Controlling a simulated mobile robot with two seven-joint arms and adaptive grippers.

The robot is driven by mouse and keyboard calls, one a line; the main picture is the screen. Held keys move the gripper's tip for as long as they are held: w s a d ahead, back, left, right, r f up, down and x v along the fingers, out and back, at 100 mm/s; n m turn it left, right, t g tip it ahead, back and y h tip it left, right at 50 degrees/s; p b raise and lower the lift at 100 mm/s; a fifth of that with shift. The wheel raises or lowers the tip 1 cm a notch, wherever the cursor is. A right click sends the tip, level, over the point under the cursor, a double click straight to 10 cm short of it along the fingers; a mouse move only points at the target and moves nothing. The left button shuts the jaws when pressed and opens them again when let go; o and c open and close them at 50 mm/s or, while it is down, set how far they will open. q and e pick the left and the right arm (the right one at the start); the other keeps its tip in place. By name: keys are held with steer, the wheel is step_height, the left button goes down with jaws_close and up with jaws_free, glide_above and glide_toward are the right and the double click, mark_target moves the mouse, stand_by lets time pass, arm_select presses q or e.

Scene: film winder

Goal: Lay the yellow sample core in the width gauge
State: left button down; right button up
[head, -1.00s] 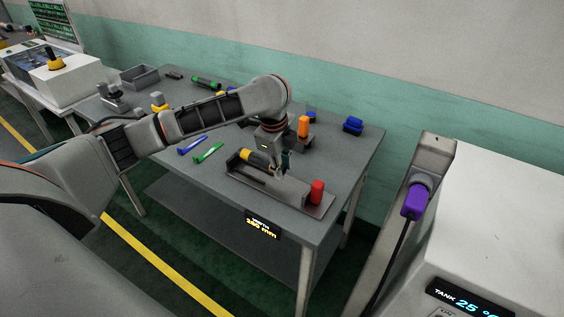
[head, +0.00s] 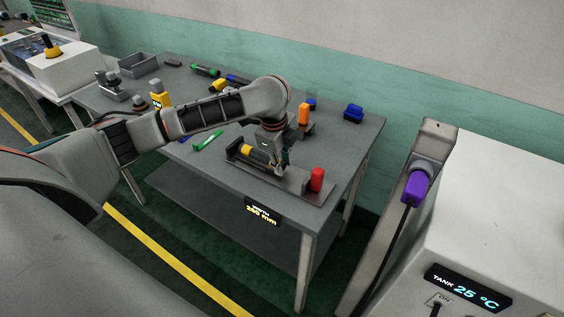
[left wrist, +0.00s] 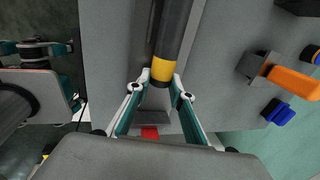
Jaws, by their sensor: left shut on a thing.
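The sample core, dark with yellow bands (head: 247,149), lies lengthwise along the width gauge (head: 312,200) on the table. In the left wrist view the core (left wrist: 174,35) runs away from me, its near yellow band (left wrist: 165,69) between my fingertips. My left gripper (head: 279,170) is over the gauge's middle, shut on the core near that end. The left fingertips (left wrist: 161,82) flank the band closely. Whether the core rests on the gauge bed I cannot tell. What seems my right gripper (left wrist: 45,62) shows at the left of the wrist view, its opening unclear.
A red knob (head: 317,179) stands at the gauge's right end. An orange-handled item (head: 304,114) and a blue item (head: 353,112) lie behind. A green marker (head: 208,141) is to the left. The width display (head: 262,212) hangs on the table's front edge.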

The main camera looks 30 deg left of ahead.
arm_select(q)
steer(key=shift+f, duration=0.5)
steer(key=c, duration=1.7)
jaws_free()
steer(key=shift+f, duration=0.1)
steer(key=shift+c, duration=1.4)
steer(key=shift+r, duration=3.55)
